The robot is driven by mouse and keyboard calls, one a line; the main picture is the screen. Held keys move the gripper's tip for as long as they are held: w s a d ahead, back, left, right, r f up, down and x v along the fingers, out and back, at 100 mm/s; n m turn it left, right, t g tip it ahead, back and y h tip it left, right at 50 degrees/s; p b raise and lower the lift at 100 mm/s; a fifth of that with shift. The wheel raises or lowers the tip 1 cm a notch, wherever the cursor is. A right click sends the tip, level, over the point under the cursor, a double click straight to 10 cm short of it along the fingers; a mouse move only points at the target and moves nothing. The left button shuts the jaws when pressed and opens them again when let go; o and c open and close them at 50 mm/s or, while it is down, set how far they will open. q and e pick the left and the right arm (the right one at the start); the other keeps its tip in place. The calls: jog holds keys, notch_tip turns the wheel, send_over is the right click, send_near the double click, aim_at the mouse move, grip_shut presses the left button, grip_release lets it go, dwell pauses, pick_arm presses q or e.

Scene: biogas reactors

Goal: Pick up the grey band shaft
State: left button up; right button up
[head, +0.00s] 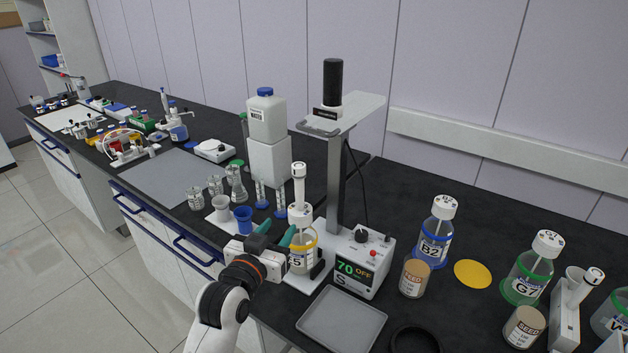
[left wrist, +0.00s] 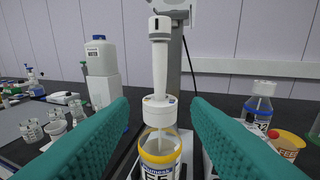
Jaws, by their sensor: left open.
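A pale grey-white shaft (head: 299,188) stands upright out of the white cap of a yellow-ringed bottle (head: 301,258). The shaft shows large in the left wrist view (left wrist: 160,65), with the bottle (left wrist: 159,150) below. In the left wrist view the shaft and cap appear between the two fingers, apart from both. A second white upright piece (head: 571,300) stands in a holder at the right. My right gripper is not in view.
A stirrer stand with a tall post (head: 335,190) and a control box (head: 360,262) rises behind the bottle. A grey tray (head: 342,320) lies in front. A blue-ringed bottle (head: 436,232) and a feed jar (head: 414,277) stand right.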

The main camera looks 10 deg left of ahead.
aim_at(298, 190)
pick_arm(q)
jog(key=shift+t, duration=0.4)
jog(key=w+r, duration=0.1)
jog(key=w, duration=0.1)
jog(key=w+r+p, duration=0.1)
jog(key=w, duration=0.1)
jog(key=w+r+p, duration=0.1)
jog(key=w, duration=0.2)
jog(key=shift+d+r, duration=0.1)
jog(key=shift+d, duration=0.15)
jog(key=shift+w, duration=0.25)
jog(key=w, duration=0.1)
jog(key=w+p, duration=0.1)
jog(key=w, duration=0.1)
jog(key=w+p, duration=0.1)
jog(key=shift+w+d+f, duration=0.2)
jog(key=shift+w+d, duration=0.05)
jog(key=shift+d, duration=0.05)
jog(key=shift+w+f, duration=0.1)
jog(key=shift+w, duration=0.3)
jog(key=shift+s, duration=0.1)
grip_shut()
